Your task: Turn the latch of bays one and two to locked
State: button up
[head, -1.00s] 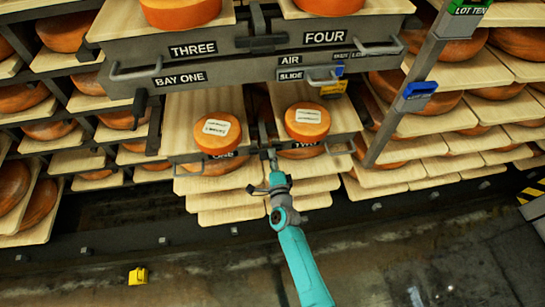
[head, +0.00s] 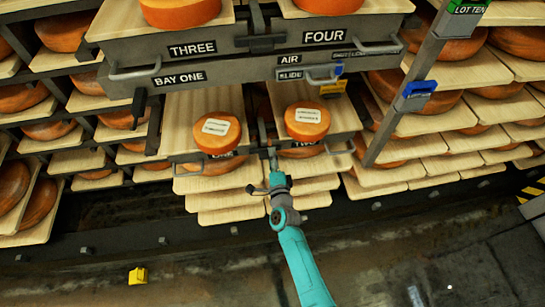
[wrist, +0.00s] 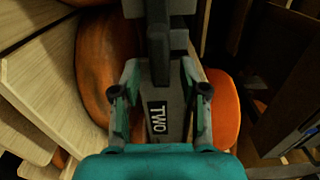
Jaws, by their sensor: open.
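The board of bay one (head: 178,128) and the board of bay two (head: 342,118) each carry an orange cheese wheel with a pale label. Their plates ONE (head: 226,156) and TWO (head: 306,146) sit on the front edges. A dark latch bar (head: 262,132) stands upright between the two boards; its exact setting is hard to read. My gripper (head: 272,158) is at the lower end of this bar. In the wrist view my gripper (wrist: 160,76) is open, with a finger on each side of the grey latch part (wrist: 158,45). The TWO plate shows between the fingers. Contact cannot be told.
Above are boards THREE and FOUR with their own dark latch (head: 259,42), a BAY ONE beam (head: 225,72) and an AIR SLIDE plate. A metal post (head: 405,85) with a blue device stands to the right. Cheese shelves surround the bay. The floor (head: 200,280) below is mostly clear.

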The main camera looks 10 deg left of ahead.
jog(key=v, duration=1.2)
dwell(0.3)
jog(key=s+d+r+n+h, duration=0.1)
jog(key=s+d+n, duration=0.3)
jog(key=s+d, duration=0.5)
jog(key=s+d+r+n+h, duration=0.1)
jog(key=s+d+n, duration=0.2)
jog(key=s+d, duration=0.65)
jog(key=s+d+r+n+g+h, duration=0.1)
jog(key=s+r+n, duration=0.3)
jog(key=s+r, duration=0.3)
jog(key=s+d+r+n+g+h, duration=0.1)
jog(key=s+r+n, duration=0.3)
jog(key=s, duration=0.9)
notch_tip(320, 180, up, 3)
jog(key=shift+d+r+g+h, duration=0.2)
jog(key=shift+d+g+h, duration=0.1)
jog(key=shift+d+h, duration=0.15)
